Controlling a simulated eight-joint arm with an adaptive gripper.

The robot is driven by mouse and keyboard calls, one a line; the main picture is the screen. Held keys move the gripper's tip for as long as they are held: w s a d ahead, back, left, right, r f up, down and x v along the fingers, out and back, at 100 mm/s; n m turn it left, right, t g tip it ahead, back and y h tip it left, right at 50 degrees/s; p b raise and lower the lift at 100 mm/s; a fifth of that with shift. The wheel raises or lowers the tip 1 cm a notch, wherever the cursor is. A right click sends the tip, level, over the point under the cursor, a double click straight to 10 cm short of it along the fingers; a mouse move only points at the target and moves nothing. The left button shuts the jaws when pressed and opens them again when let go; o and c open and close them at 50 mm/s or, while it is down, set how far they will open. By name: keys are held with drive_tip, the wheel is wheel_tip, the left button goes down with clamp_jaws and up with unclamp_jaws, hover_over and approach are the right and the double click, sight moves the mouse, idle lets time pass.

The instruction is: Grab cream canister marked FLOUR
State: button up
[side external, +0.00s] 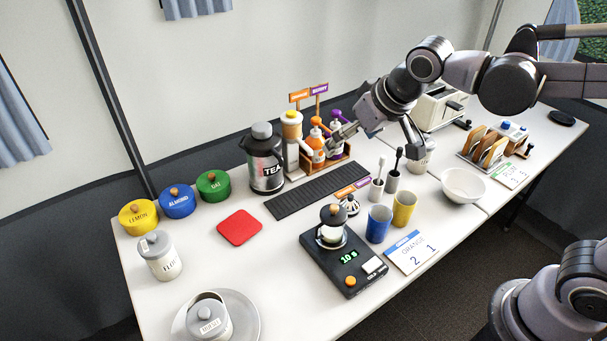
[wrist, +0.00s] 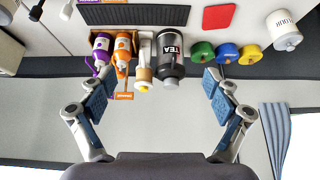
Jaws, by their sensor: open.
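A cream canister (side external: 162,262) with a grey lid and dark lettering that looks like FLOUR stands upright at the left end of the table. It seems to be the canister at the top right of the wrist view (wrist: 286,36), where its lettering is inverted. My gripper (side external: 376,142) is open and empty above the back middle of the table, far right of the cream canister. Its spread fingers also show in the wrist view (wrist: 160,76).
Yellow (side external: 138,217), blue (side external: 178,202) and green (side external: 213,187) lidded pots stand behind the cream canister. A TEA flask (side external: 265,165) and a bottle rack (side external: 336,165) stand between it and my gripper. A black scale (side external: 345,270) and cups stand in front.

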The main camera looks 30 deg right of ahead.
drive_tip(key=w+a, duration=0.6)
drive_tip(key=a, duration=0.2)
approach(158, 250)
drive_tip(key=x, duration=0.8)
drive_tip(key=shift+w+f, duration=0.2)
drive_tip(key=shift+f, duration=0.15)
drive_tip(key=shift+w+x, duration=0.2)
drive_tip(key=shift+x, duration=2.4)
drive_tip(key=shift+a+r, duration=0.1)
drive_tip(key=shift+r, duration=0.05)
drive_tip(key=shift+c, duration=0.3)
drive_tip(key=c, duration=1.2)
